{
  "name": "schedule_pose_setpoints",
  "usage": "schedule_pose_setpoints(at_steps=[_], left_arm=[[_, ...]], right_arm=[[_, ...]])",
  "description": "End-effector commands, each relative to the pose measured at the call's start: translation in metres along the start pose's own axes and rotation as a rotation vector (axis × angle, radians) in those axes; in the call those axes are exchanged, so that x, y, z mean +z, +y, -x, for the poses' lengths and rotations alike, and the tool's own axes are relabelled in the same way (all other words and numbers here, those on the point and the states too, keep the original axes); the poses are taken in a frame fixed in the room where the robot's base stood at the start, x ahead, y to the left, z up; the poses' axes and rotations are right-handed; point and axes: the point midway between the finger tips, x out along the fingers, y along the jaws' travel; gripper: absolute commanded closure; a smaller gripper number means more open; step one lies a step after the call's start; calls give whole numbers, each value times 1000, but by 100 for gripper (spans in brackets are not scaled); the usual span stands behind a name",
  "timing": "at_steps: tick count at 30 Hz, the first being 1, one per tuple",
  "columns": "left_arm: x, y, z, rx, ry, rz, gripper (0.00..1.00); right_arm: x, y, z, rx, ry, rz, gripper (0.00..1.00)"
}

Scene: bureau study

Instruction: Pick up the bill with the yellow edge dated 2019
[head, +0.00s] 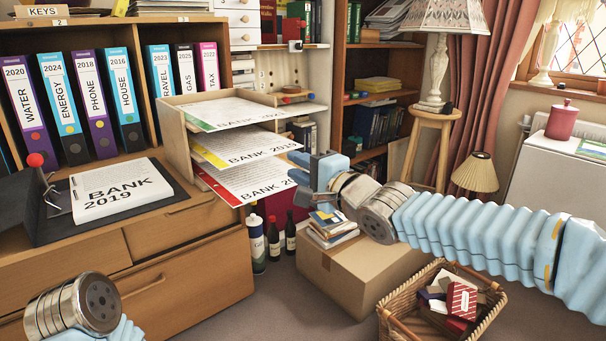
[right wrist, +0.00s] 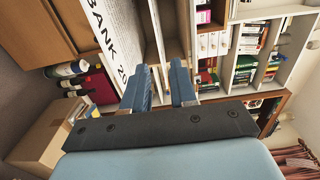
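The bill with the yellow edge (head: 240,147) lies on the middle level of a wooden letter tray (head: 175,137), jutting out to the right; it seems to read BANK 2019. A green-edged bill (head: 230,112) lies above it and a red-edged bill (head: 250,180) below, its right end partly hidden by my gripper. My right gripper (head: 300,168) is at the right ends of the lower two bills. In the right wrist view its fingers (right wrist: 161,88) are apart with nothing clearly between them; a BANK sheet (right wrist: 112,45) is beside the left finger. My left wrist shows at bottom left; its gripper does not.
A thick BANK 2019 stack (head: 115,190) lies on a dark spiked holder (head: 45,222) on the bureau. Labelled binders (head: 90,103) stand behind. A cardboard box (head: 350,280), wicker basket (head: 400,325) and bottles (head: 274,240) are on the floor.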

Motion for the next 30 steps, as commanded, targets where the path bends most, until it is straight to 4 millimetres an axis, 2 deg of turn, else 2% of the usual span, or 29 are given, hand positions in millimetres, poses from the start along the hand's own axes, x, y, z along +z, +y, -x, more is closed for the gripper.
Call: schedule_pose_setpoints(at_steps=[4,10,15,21,30], left_arm=[[-1,-7,-11,-4,4,4,0],[-3,-12,-17,-8,8,8,0],[-2,-8,-10,-6,6,6,0],[-1,-6,-7,-4,4,4,0],[-1,-5,-7,-4,4,4,0]], right_arm=[[1,5,-19,0,-2,-2,73],[1,4,-47,1,-2,-1,73],[0,1,-66,3,0,-1,73],[0,0,-78,2,0,0,73],[0,2,-81,2,0,0,73]])
